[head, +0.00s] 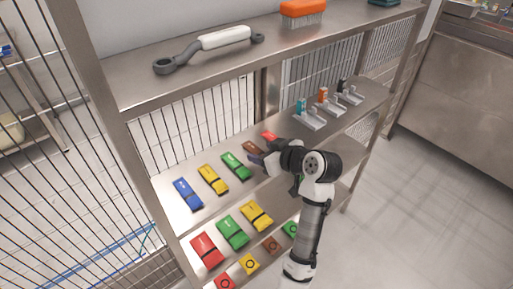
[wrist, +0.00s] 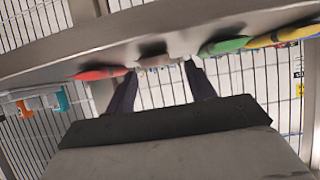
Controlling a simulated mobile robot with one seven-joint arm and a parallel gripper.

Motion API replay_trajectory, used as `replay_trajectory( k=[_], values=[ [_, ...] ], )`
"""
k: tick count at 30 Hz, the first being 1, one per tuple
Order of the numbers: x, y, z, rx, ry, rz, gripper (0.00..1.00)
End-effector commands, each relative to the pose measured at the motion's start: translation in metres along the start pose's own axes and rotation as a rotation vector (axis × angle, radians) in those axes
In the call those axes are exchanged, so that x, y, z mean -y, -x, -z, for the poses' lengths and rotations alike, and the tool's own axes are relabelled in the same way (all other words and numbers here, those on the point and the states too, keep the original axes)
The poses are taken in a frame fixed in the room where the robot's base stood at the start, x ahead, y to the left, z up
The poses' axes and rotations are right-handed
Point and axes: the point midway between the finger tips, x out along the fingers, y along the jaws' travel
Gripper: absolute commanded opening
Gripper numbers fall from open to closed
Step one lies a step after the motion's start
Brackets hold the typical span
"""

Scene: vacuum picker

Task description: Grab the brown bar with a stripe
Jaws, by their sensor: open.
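The brown bar (head: 254,148) lies on the middle shelf, between a green bar (head: 235,166) and a red bar (head: 269,136). Its stripe is too small to make out. In the wrist view, the brown bar (wrist: 158,61) shows end-on beyond the fingertips, between the red bar (wrist: 100,73) and the green bar (wrist: 222,46). My gripper (head: 262,159) is at the front of the brown bar. The wrist view shows my gripper (wrist: 161,72) open and empty, one finger towards each side of the bar. Whether the fingertips overlap the bar is unclear.
A yellow bar (head: 213,179) and a blue bar (head: 187,194) lie further left on the same shelf. Small stands with levers (head: 323,106) are to the right. The upper shelf (head: 190,85) holds a large wrench-like tool (head: 210,46). A brown square pack (head: 271,246) lies lower down.

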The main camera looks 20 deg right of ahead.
Motion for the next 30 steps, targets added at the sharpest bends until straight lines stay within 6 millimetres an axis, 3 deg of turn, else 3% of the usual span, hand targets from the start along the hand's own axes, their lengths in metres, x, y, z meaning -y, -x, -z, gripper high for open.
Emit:
replay_trajectory(
  k=[5, 12, 23, 30],
  values=[
    [-0.001, -0.017, 0.000, 0.000, -0.001, -0.001, 0.55],
    [-0.001, -0.018, -0.001, 0.000, 0.000, -0.001, 0.53],
    [-0.001, -0.018, -0.001, 0.000, 0.000, -0.001, 0.07],
    [-0.001, -0.018, 0.000, -0.001, 0.000, -0.001, 0.06]
  ],
)
